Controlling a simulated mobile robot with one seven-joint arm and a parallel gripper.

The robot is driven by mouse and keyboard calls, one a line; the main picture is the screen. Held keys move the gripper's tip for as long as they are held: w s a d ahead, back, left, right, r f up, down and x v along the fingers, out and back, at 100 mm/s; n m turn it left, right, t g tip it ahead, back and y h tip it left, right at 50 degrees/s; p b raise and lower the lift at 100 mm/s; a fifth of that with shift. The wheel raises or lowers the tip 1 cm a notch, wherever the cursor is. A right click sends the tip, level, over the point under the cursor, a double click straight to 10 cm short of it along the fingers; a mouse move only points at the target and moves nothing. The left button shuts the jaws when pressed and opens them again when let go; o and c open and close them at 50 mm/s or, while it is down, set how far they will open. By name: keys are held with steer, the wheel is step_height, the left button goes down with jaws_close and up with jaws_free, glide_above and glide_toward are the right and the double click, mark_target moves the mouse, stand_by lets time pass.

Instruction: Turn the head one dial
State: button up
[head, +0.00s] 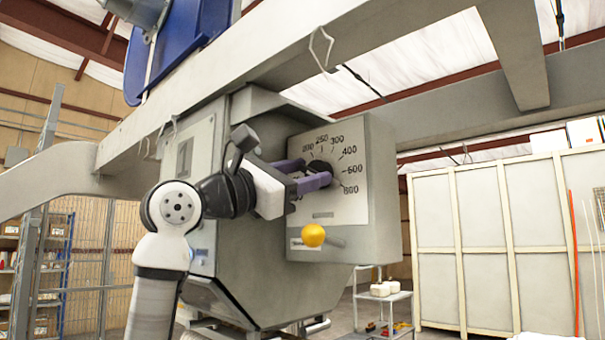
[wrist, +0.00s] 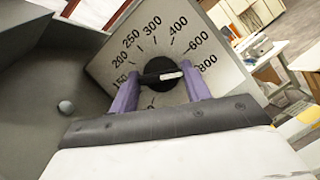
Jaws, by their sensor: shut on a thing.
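The head one dial is a black round knob with a raised bar (wrist: 168,87), on a light plate with a printed scale (head: 345,178) in the head view. In the wrist view the bar lies roughly level in the picture. Its white mark faces right, towards the high-number side; the exact reading is unclear. My gripper (head: 317,172) reaches the dial from the left in the head view. Its two purple fingers stand on either side of the knob in the wrist view (wrist: 162,88), shut on it. In the head view the fingers hide part of the knob.
The dial sits on a grey box on machine head 1, with its number plate (head: 184,158) to the left. A yellow ball-ended lever (head: 313,235) sticks out below the dial. A grey beam (head: 230,75) passes above my arm. A cart (head: 385,297) stands behind.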

steer(key=shift+n+t, duration=0.4)
steer(key=shift+c, duration=0.2)
steer(key=shift+o, duration=0.2)
steer(key=n+b, duration=0.1)
steer(key=n+t+b, duration=0.1)
steer(key=n+y, duration=0.1)
steer(key=shift+f+n+t+b, duration=0.25)
steer(key=shift+n+t+b, duration=0.15)
steer(key=n+t+y+b, duration=0.1)
steer(key=n+b, duration=0.1)
steer(key=n+t+y+b, duration=0.1)
steer(key=n, duration=0.2)
steer(key=shift+s+d+b, duration=0.1)
steer(key=shift+s+b, duration=0.05)
steer(key=shift+b, duration=0.2)
steer(key=n+y+b, duration=0.1)
steer(key=n, duration=0.1)
steer(key=n+t+b, duration=0.1)
steer(key=n+b, duration=0.1)
steer(key=n, duration=0.1)
steer(key=shift+y, duration=0.4)
steer(key=shift+c, duration=0.2)
steer(key=shift+r+n+t+y+b, duration=0.2)
steer(key=shift+n+t+y+b, duration=0.4)
steer(key=shift+n, duration=0.6)
steer(key=shift+d+r+n, duration=0.1)
steer(key=shift+n, duration=0.2)
steer(key=o, duration=1)
